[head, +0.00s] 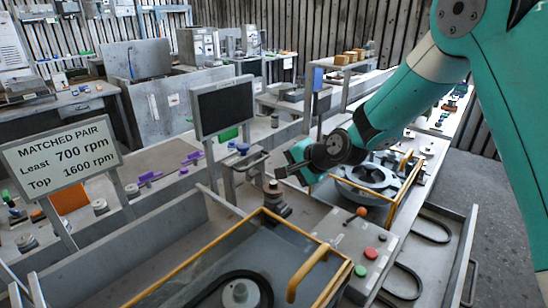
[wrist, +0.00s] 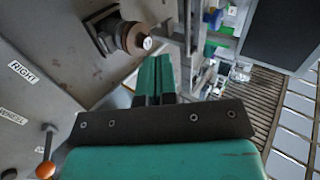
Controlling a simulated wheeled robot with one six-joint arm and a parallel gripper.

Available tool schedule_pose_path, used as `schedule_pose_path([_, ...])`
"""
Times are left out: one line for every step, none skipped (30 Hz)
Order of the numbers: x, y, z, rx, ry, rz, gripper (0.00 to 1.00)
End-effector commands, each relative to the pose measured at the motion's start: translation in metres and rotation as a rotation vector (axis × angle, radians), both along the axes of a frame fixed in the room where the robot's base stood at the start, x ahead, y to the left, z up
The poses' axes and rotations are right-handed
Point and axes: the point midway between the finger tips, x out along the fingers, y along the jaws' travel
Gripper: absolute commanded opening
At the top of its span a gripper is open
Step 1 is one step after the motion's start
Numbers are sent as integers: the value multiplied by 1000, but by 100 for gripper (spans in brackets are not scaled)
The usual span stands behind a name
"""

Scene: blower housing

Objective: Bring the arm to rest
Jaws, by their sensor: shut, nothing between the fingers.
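My gripper (head: 284,168) is at the end of my teal arm, which reaches in from the upper right in the head view. It hangs in the air near the middle of the picture, above the bench. In the wrist view its two teal fingers (wrist: 153,82) lie close together, shut and empty. A brown round knob (wrist: 136,40) with a pale tip is just beyond and left of the fingertips. It appears not to be gripped. A similar dark stem with a knob (head: 272,190) stands below my gripper in the head view.
A grey control box has a red button (head: 370,253), a green button (head: 361,271) and an orange-balled lever (head: 361,212). A yellow-framed cover (head: 320,268) is in front; a bladed wheel (head: 368,178) lies behind. A dark screen (head: 224,108) and a speed sign (head: 62,155) stand left.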

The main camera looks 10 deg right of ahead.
Motion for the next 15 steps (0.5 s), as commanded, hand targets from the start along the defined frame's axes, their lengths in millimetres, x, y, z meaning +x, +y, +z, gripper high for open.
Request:
schedule_pose_path([-11,5,12,-28,-7,44,0])
schedule_pose_path([-20,8,19,-54,-9,82,0])
schedule_pose_path([-35,13,30,-96,-16,144,0])
schedule_pose_path([-49,16,38,-134,-18,200,0])
schedule_pose_path([-65,20,47,-174,-22,263,0])
schedule_pose_path([-89,23,59,-231,-30,355,0])
schedule_pose_path([-109,25,67,-274,-34,428,0])
schedule_pose_path([-129,26,74,-316,-40,502,0])
schedule_pose_path([-157,26,82,-371,-49,600,0])
schedule_pose_path([-177,25,88,-409,-55,674,0])
schedule_pose_path([-197,24,93,-445,-61,746,0])
schedule_pose_path([-223,21,97,-490,-70,840,0])
schedule_pose_path([-241,19,100,-519,-76,907,0])
schedule_pose_path([-258,15,102,-546,-81,968,0])
schedule_pose_path([-279,11,104,-576,-89,1046,0])
